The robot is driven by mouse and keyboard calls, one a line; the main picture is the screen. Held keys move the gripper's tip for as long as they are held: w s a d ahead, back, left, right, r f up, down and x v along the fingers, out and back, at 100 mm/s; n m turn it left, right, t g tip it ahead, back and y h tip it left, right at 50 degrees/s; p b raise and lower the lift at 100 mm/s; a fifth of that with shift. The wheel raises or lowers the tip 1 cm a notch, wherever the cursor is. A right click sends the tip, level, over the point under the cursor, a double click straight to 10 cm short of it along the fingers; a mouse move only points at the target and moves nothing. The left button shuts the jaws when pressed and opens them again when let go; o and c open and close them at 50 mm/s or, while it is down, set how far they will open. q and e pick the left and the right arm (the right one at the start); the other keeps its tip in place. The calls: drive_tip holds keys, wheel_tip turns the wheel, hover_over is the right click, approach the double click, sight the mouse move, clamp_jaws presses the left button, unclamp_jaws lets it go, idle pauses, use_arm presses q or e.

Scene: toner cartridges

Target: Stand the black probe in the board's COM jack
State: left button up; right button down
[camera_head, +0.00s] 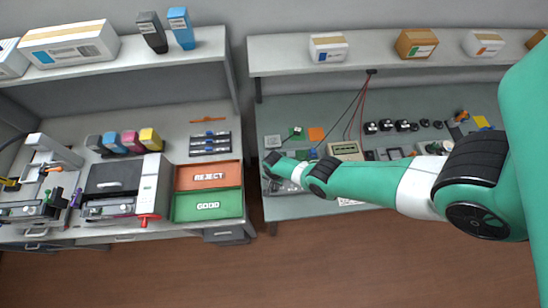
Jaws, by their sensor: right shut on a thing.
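My right arm reaches in from the right over the right-hand bench, and its wrist ends near the bench's left end. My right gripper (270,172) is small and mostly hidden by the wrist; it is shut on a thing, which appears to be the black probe. The probe itself is too small and covered to make out. A black lead (354,104) hangs from the shelf edge and runs down left toward my wrist; a red lead (364,102) hangs beside it. The COM jack cannot be made out. My left gripper is not in view.
A beige meter-like box (345,148) stands just beyond the forearm. Several small black parts (400,125) lie to its right. Boxes (328,47) stand on the shelf above. Red REJECT (208,175) and green GOOD trays (208,205) are on the left bench, across a gap.

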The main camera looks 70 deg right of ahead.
use_arm(q)
drive_tip(key=shift+f, duration=0.2)
use_arm(e)
drive_tip(key=shift+f, duration=0.15)
drive_tip(key=c, duration=0.5)
unclamp_jaws()
